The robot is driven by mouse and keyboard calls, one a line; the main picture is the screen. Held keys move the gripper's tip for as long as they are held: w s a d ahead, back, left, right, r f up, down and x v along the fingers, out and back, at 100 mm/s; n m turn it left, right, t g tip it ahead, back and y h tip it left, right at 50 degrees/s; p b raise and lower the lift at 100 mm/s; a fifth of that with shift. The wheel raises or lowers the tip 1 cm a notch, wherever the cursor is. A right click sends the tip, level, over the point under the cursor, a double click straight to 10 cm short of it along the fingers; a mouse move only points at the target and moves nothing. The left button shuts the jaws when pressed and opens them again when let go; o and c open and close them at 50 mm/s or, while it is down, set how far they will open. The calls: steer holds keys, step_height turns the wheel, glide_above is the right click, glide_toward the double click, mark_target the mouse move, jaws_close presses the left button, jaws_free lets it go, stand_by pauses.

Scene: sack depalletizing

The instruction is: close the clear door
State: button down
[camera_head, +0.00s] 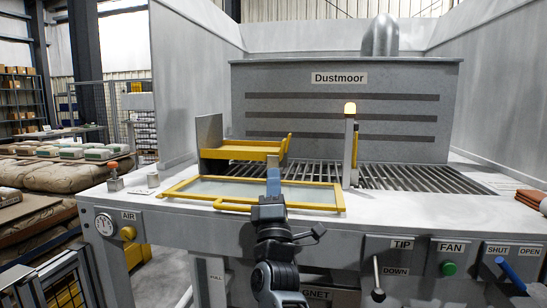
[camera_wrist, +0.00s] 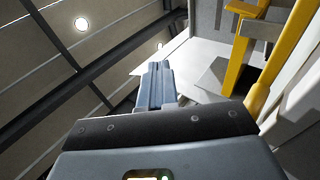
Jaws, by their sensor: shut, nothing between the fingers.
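The clear door (camera_head: 225,189) is a see-through panel in a yellow frame. In the head view it lies swung down, about flat, in front of the machine's opening, with a yellow bar handle (camera_head: 232,207) along its front edge. My gripper (camera_head: 273,170) stands in front of the panel in this view, right of the handle, with blue-grey fingers pointing up. The fingers are shut and empty; they also show in the wrist view (camera_wrist: 157,75). Whether they touch the door cannot be told. My gripper hides part of the panel and frame.
Behind the door are a yellow tray (camera_head: 240,150), a slatted grate (camera_head: 420,178) and a post with a lit lamp (camera_head: 350,108). The front panel carries a TIP lever (camera_head: 377,280), a green FAN button (camera_head: 448,269) and a blue-handled lever (camera_head: 510,273). Filled sacks (camera_head: 70,177) lie at left.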

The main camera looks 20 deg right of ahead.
steer(key=x, duration=0.6)
steer(key=shift+w, duration=0.2)
stand_by(1.4)
